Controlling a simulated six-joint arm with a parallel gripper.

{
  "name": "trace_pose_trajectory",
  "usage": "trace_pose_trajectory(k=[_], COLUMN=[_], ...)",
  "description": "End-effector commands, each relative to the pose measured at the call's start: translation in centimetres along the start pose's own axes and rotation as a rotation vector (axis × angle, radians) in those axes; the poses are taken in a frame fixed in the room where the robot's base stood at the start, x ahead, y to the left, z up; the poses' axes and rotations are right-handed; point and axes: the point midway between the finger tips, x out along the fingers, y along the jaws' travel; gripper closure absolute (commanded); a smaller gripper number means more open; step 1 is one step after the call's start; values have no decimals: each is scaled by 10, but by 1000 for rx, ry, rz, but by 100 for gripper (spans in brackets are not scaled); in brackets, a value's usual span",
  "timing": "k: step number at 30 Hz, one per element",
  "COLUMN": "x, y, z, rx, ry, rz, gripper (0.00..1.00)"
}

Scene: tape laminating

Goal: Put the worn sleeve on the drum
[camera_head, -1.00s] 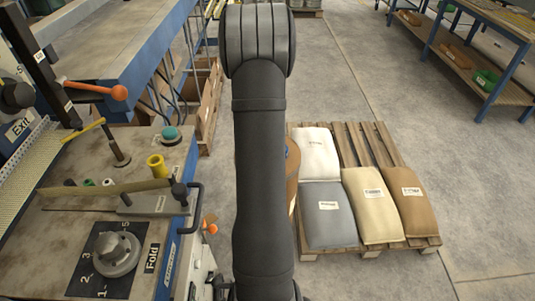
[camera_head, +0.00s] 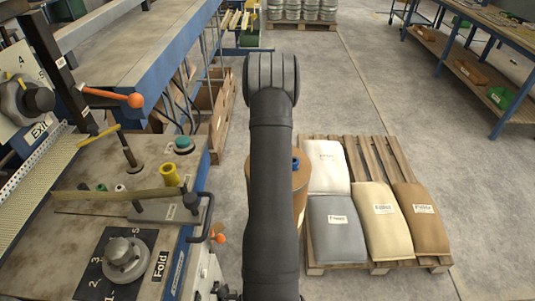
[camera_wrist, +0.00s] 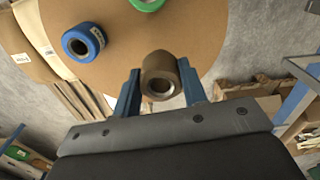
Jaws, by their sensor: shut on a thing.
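The worn sleeve (camera_wrist: 160,66), a short brown ring with a hollow grey bore, is between the blue fingers of my gripper (camera_wrist: 161,86) in the wrist view. My gripper is shut on it. The drum (camera_wrist: 112,50) shows as a wide, round tan top beyond the fingers, and the sleeve overlaps its edge in the picture. I cannot tell whether the sleeve touches it. In the head view the brown drum (camera_head: 300,190) stands partly hidden behind my arm, which also hides my gripper.
A blue roll (camera_wrist: 83,41) and a green roll (camera_wrist: 150,4) are on the drum top. A pallet (camera_head: 375,262) with several filled sacks stands right of the drum. A workbench (camera_head: 60,235) with a fold dial (camera_head: 125,258) is at left. Open floor lies beyond the pallet.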

Motion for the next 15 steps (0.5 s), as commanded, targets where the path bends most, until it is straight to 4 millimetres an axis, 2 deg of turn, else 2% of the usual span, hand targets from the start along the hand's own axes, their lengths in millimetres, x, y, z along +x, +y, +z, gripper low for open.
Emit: trace_pose_trajectory(k=[6, 12, 15], x=[10, 39, 46], y=[-9, -9, -9], z=[-6, -6, -6], rx=[-1, -1, -1], ry=[0, -2, 1], rz=[0, -1, -1], gripper=[85, 85, 85])
